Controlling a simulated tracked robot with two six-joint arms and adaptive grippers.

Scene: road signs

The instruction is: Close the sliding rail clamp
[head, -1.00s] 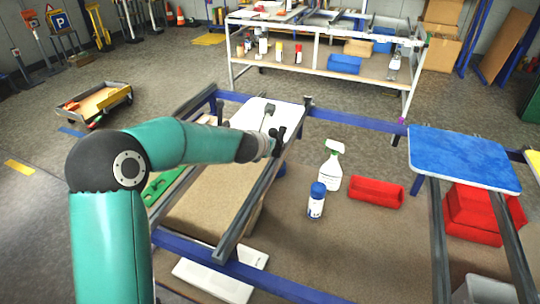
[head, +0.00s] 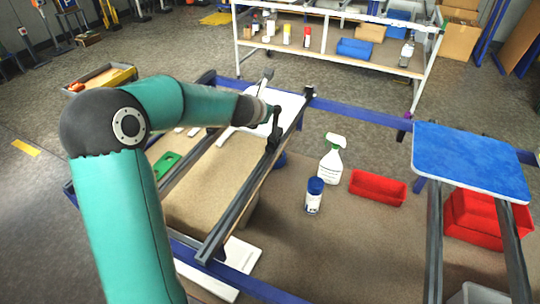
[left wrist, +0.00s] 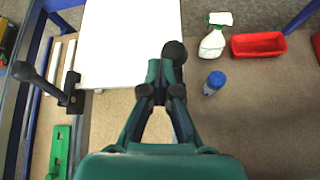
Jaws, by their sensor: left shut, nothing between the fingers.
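The clamp stands at the near edge of a white sign plate (left wrist: 130,40) on the dark rails; its body is partly hidden by my arm. One dark lever with a round knob (left wrist: 174,52) is right at my left gripper (left wrist: 166,66). Another lever with a black handle (left wrist: 28,76) stands at the left in the left wrist view. In the head view a grey-tipped lever (head: 267,75) rises by the plate (head: 290,106). My left gripper (head: 272,112) is shut with nothing between its fingers, close to the knobbed lever; contact is unclear. My right gripper is out of view.
A spray bottle (head: 331,160), a blue-capped container (head: 314,196) and a red bin (head: 377,188) stand on the board right of the rail. A blue sign plate (head: 470,160) lies on the right rails. A green piece (head: 166,163) lies left.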

